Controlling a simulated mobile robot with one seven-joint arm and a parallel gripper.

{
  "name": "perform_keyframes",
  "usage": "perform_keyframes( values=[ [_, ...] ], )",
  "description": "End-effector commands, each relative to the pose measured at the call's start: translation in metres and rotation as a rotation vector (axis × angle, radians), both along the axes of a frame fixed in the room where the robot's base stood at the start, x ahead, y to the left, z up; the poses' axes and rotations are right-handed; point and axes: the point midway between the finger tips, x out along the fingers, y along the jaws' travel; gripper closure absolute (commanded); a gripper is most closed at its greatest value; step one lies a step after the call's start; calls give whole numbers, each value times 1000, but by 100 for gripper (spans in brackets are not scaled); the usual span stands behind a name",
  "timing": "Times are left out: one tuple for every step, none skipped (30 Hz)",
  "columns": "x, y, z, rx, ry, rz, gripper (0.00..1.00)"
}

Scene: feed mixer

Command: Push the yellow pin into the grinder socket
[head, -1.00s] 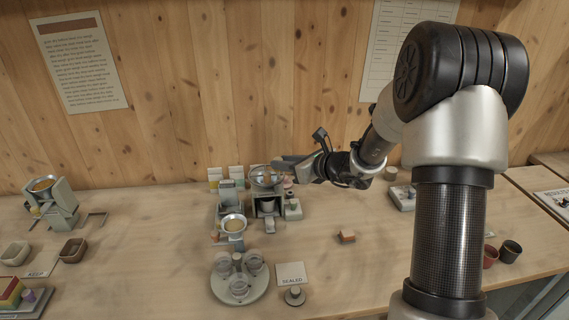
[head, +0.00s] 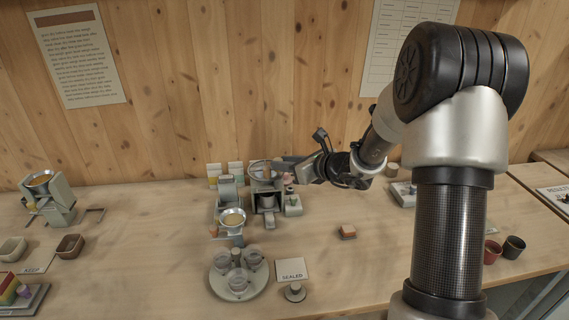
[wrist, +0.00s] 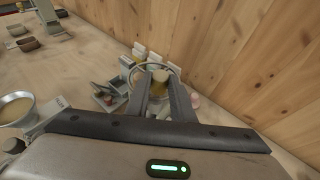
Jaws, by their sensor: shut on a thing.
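The grinder (head: 266,200) stands at the back of the bench near the wall, with a round hopper rim (head: 261,170) on top. My gripper (head: 280,168) reaches in from the right at the height of this rim. In the wrist view, my gripper (wrist: 158,97) is shut on a short yellowish piece, the yellow pin (wrist: 159,76), which shows between the fingertips. The pin appears over or inside the hopper ring (wrist: 172,70). The socket is hidden by the fingers, and I cannot tell whether the pin touches it.
A feeder with a pan (head: 233,218) stands left of the grinder. A round tray of glass cups (head: 240,290), a sealer card (head: 291,269) and a small orange-brown block (head: 347,231) are nearer the front. The bench between the block and my arm is clear.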

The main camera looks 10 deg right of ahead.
Motion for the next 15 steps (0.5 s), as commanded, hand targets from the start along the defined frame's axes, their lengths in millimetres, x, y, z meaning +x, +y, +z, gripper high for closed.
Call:
perform_keyframes(
  values=[
    [0,0,-2,0,0,0,100],
    [0,0,-3,0,0,0,100],
    [0,0,-4,0,0,0,100],
    [0,0,-5,0,0,0,100],
    [0,0,-6,0,0,0,100],
    [0,0,-7,0,0,0,100],
    [0,0,-7,0,0,0,100],
    [0,0,-8,0,0,0,100],
    [0,0,-9,0,0,0,100],
    [0,0,-10,0,0,0,100],
    [0,0,-11,0,0,0,100],
    [0,0,-12,0,0,0,100],
    [0,0,-12,0,0,0,100],
    [0,0,-13,0,0,0,100],
    [0,0,-14,0,0,0,100]
  ],
)
